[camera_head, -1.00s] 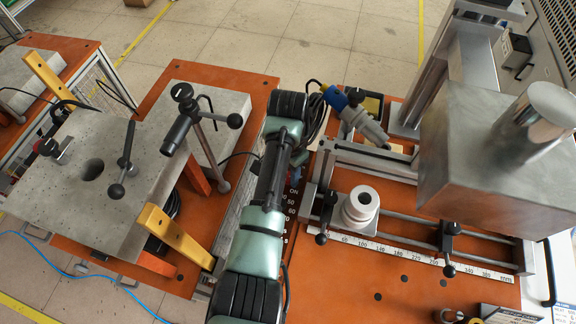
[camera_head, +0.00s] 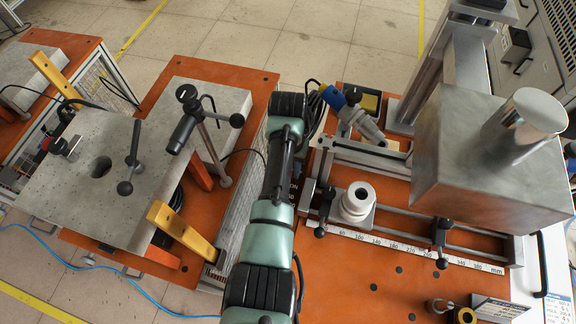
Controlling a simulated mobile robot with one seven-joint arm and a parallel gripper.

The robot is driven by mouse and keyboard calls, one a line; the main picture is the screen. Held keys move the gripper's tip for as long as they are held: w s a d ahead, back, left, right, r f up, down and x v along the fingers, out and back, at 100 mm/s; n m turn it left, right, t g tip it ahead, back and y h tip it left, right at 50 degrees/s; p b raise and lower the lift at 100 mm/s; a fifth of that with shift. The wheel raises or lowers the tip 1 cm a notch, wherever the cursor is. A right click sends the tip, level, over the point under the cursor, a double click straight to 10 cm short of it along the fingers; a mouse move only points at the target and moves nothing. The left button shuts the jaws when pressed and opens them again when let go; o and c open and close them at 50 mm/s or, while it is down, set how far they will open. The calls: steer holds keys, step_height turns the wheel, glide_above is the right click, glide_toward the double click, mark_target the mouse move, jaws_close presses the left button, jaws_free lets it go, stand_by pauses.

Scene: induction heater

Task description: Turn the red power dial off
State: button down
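The red power dial cannot be made out. My arm stands across the middle of the view, in front of the side of the orange-topped bench (camera_head: 330,290). Beside the arm, part of a dark panel with a white "ON" label (camera_head: 294,187) shows; the rest of that panel is hidden behind the arm. A small red part with a black knob (camera_head: 62,147) sits at the left edge of the grey plate; I cannot tell what it is. My gripper is not visible, and the arm runs out of the bottom of the picture.
A big metal block with a cylinder (camera_head: 480,160) stands at the right. A white round part (camera_head: 357,201) sits near the ruler (camera_head: 385,240). Black-handled levers (camera_head: 130,165) and yellow bars (camera_head: 182,231) stand at the left. A blue hose (camera_head: 100,266) lies on the floor.

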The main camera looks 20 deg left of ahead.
stand_by(0.3)
steer(key=c, duration=0.5)
jaws_free()
step_height(320, 180, up, 13)
steer(key=shift+f, duration=0.1)
stand_by(0.4)
